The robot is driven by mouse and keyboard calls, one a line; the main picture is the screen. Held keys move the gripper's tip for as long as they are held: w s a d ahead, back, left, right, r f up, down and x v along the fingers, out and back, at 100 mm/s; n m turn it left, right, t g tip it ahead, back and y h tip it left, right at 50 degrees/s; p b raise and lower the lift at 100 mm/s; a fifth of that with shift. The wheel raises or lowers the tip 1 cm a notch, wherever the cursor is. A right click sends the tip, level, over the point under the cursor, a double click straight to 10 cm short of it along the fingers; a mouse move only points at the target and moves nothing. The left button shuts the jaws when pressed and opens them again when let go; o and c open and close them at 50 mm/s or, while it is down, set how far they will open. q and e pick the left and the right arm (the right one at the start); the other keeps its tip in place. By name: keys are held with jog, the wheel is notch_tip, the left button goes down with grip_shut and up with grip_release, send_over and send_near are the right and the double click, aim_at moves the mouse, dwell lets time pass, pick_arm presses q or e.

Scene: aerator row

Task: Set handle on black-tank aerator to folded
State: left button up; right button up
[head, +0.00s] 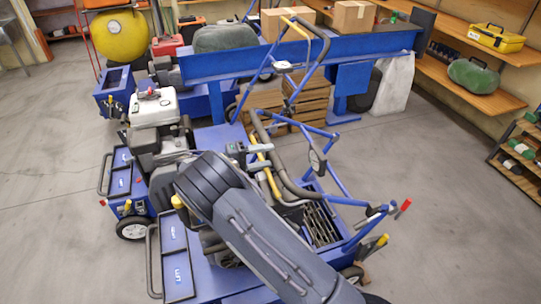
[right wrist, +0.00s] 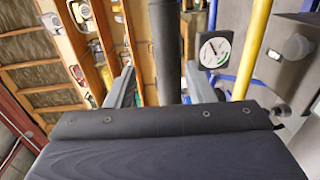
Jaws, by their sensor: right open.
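The nearest aerator (head: 323,224) is a blue-framed machine, partly covered by my right arm; I cannot make out a black tank on it. Its handle (head: 286,178) has dark curved tubes and a yellow lever (head: 270,182), low over the frame. My right gripper (head: 250,150) is beside this handle. In the right wrist view, its fingers (right wrist: 160,88) are apart, with a dark tube (right wrist: 166,45) between them; contact is unclear. A yellow bar (right wrist: 251,45) and a round gauge (right wrist: 215,50) are to the right. My left gripper is not in view.
Another machine with a white-topped engine (head: 153,107) stands behind, left. A raised handle (head: 318,48) stands before a blue beam (head: 370,45). A yellow tank (head: 119,36) is at the back left. Shelves (head: 470,77) line the right. Floor on the right is clear.

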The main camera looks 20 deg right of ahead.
jog(key=a, duration=0.5)
jog(key=shift+w+a+r, duration=0.15)
jog(key=shift+w, duration=0.15)
